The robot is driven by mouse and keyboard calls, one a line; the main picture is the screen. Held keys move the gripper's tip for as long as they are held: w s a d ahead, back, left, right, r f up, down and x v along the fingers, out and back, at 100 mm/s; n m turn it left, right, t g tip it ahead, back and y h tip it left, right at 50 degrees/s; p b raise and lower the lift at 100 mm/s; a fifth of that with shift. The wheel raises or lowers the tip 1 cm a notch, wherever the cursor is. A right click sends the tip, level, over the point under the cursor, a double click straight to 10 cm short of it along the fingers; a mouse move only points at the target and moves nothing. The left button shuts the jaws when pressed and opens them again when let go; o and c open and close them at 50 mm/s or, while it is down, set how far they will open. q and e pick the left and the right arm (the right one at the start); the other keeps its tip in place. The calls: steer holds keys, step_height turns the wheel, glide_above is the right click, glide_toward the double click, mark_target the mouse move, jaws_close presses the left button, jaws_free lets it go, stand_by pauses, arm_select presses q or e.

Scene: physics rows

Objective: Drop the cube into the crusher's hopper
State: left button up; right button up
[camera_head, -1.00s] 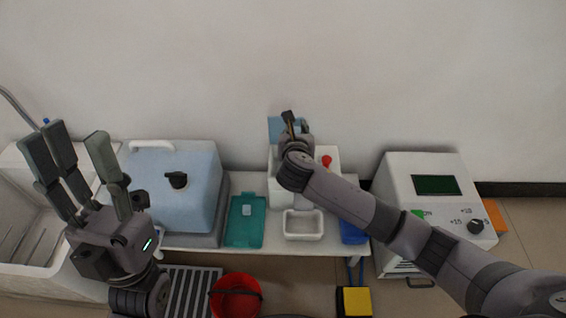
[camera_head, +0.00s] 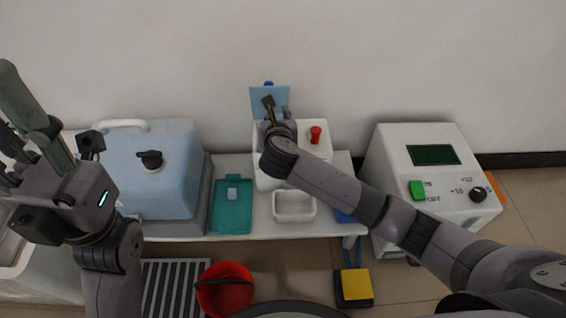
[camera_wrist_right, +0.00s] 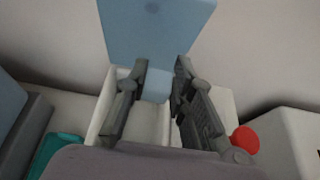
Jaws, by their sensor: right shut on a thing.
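The crusher (camera_head: 319,158) is a white machine on the table, with a red knob and a raised light-blue lid (camera_head: 258,96). My right gripper (camera_head: 277,108) is over its top, in front of the lid. In the right wrist view the right gripper (camera_wrist_right: 157,82) is shut on a small pale-blue cube (camera_wrist_right: 156,88), held between its fingertips. The white walls of the crusher's top opening (camera_wrist_right: 104,110) show below; the cube appears above it, and I cannot tell the gap. The arm hides the cube in the head view. My left gripper (camera_head: 38,140) is open and empty, at the left edge.
A white dish (camera_head: 294,219) stands in front of the crusher. A teal tray (camera_head: 230,219) with a small pale block lies left, beside a blue-lidded machine (camera_head: 190,165). A white control box (camera_head: 390,170) is right. A red bucket (camera_head: 224,290) is on the floor.

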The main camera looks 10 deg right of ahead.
stand_by(0.3)
steer(key=o, duration=0.9)
steer(key=shift+o, duration=0.2)
steer(key=v, duration=1.2)
